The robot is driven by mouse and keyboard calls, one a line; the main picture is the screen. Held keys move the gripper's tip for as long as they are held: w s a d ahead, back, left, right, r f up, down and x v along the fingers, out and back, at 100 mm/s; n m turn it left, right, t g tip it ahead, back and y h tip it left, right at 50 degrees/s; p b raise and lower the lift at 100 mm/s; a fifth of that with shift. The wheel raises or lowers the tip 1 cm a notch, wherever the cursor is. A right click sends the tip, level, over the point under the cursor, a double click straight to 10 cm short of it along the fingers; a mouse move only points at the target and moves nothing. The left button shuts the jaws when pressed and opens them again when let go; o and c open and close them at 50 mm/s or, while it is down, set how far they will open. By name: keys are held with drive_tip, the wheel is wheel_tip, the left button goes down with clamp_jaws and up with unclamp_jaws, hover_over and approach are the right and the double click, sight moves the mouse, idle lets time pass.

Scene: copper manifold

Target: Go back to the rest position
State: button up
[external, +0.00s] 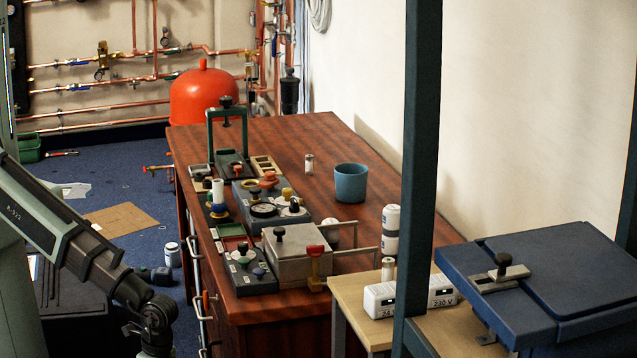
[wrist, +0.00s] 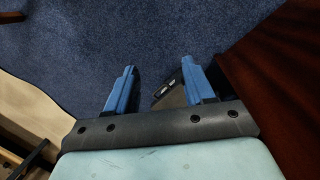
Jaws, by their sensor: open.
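My gripper (wrist: 160,85) shows in the wrist view with its two blue fingers apart and nothing between them. Beyond the fingers lies blue carpet, with a dark object (wrist: 168,92) partly hidden near the right finger. In the external view my arm reaches in from the left edge and bends downward at the bottom, beside the wooden workbench. The gripper itself is out of that picture, below its lower edge.
The workbench (external: 325,135) holds several fixtures, a grey metal box (external: 298,262) and a blue cup (external: 350,183). A dark upright post (external: 418,120) and a blue-topped unit (external: 560,270) stand at right.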

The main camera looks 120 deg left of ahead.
drive_tip(key=s+d+f+g, duration=0.1)
drive_tip(key=s+f, duration=0.2)
drive_tip(key=s, duration=0.6)
drive_tip(key=s+d+f+g+y, duration=0.1)
drive_tip(key=s+d+f+g, duration=0.1)
drive_tip(key=s, duration=0.8)
drive_tip(key=s+d+f+m+g, duration=0.1)
drive_tip(key=s+f, duration=0.3)
drive_tip(key=s, duration=0.5)
drive_tip(key=shift+s+d+g+y, duration=0.3)
drive_tip(key=shift+d+g, duration=0.05)
drive_tip(key=shift+g, duration=0.15)
